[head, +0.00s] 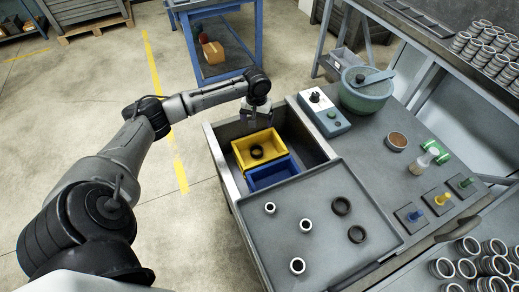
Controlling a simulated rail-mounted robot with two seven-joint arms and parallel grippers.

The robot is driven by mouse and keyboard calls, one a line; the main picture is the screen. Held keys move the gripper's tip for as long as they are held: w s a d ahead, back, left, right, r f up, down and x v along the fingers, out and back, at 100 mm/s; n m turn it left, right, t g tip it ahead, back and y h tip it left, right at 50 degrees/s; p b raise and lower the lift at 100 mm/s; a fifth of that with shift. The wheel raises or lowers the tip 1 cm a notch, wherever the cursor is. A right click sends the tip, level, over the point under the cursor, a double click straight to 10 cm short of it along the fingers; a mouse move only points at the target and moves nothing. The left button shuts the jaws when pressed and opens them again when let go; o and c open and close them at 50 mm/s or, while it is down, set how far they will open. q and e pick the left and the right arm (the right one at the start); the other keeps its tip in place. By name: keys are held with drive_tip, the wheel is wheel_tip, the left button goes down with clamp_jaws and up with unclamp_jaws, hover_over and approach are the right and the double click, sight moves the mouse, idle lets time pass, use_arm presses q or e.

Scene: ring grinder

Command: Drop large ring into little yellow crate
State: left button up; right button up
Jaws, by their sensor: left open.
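The little yellow crate (240,157) stands in a sunken bay at the left side of the workbench. A dark ring (257,152) lies inside it. Two dark large rings, one (341,206) and another (357,234), lie on the grey tray (290,228). My left gripper (254,122) is open and appears empty, just above and behind the far edge of the yellow crate, pointing down. My right gripper is not in view.
A blue crate (262,183) sits directly in front of the yellow one. Several small pale rings (306,225) lie on the tray. A control box (325,112) and a green bowl (366,97) stand right of the bay.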

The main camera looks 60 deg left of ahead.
use_arm(q)
drive_tip(key=shift+r+p, duration=0.45)
drive_tip(key=shift+r, duration=2.3)
